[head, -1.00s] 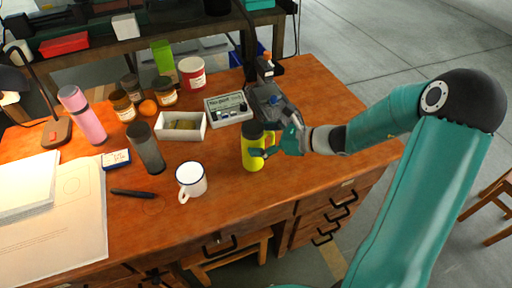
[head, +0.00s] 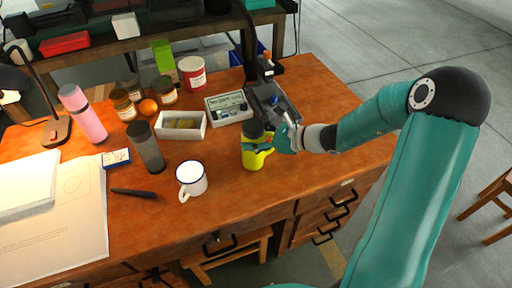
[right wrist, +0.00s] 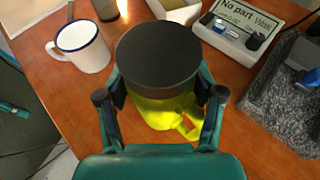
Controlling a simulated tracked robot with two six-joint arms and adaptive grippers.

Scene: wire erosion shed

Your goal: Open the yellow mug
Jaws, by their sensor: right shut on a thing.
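The yellow mug (head: 253,158) stands upright on the wooden desk, near its right front part. It has a dark grey round lid, which shows large in the right wrist view (right wrist: 159,58); the mug's yellow body (right wrist: 158,117) and handle show below it. My right gripper (head: 260,143) reaches in from the right. Its two fingers (right wrist: 160,95) lie on either side of the mug's top, shut on it around the lid. The lid is on the mug; whether it is loosened I cannot tell. My left gripper is in neither view.
A white enamel mug (head: 191,179) stands left of the yellow mug. A white box (head: 181,133), a grey tumbler (head: 146,148) and a labelled device (head: 229,108) stand behind or left. A dark grey block (head: 272,100) is close behind my gripper. The desk's right side is clear.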

